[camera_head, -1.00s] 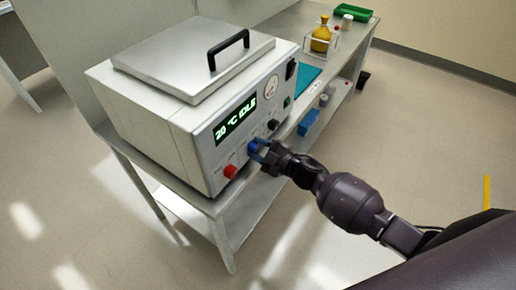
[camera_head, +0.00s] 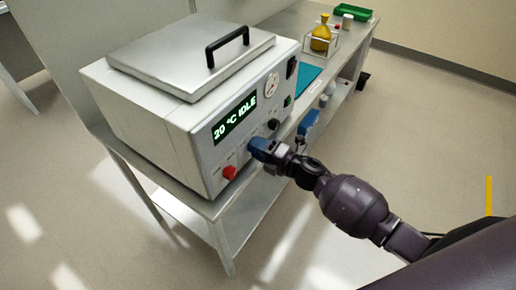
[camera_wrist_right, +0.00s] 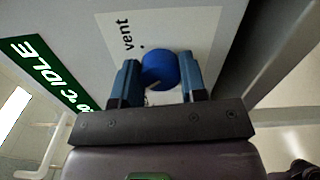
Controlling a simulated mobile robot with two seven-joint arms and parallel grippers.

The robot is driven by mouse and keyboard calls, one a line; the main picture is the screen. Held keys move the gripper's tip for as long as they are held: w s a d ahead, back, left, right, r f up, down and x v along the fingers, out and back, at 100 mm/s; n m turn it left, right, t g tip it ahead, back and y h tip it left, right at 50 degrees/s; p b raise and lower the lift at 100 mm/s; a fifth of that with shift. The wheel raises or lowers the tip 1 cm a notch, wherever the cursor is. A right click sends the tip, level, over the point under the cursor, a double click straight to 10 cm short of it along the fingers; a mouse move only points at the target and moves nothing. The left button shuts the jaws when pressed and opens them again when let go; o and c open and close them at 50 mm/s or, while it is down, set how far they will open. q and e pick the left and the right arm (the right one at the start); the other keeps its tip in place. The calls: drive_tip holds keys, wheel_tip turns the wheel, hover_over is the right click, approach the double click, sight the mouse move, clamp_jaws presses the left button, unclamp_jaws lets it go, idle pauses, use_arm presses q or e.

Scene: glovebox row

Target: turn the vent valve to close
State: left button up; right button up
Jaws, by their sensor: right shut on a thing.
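The vent valve is a round blue knob (camera_wrist_right: 160,70) on the front panel of a grey-white device (camera_head: 150,115). The word "vent" is printed beside it in the wrist view. My right gripper (camera_head: 257,147) is at this knob in the head view, which mostly hides it. In the wrist view my right gripper (camera_wrist_right: 160,82) has one blue finger on each side of the knob and is shut on it. My left gripper is in neither view.
A red knob (camera_head: 230,172) sits left of the vent knob and a black knob (camera_head: 273,125) to its right. The display (camera_head: 235,118) reads "20 °C IDLE". A yellow flask (camera_head: 321,36) and a green tray (camera_head: 352,12) stand farther along the bench.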

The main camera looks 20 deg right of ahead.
drive_tip(key=shift+n, duration=0.7)
drive_tip(key=o, duration=0.9)
drive_tip(key=shift+o, duration=0.2)
drive_tip(key=v, duration=1)
drive_tip(key=shift+s+d, duration=0.3)
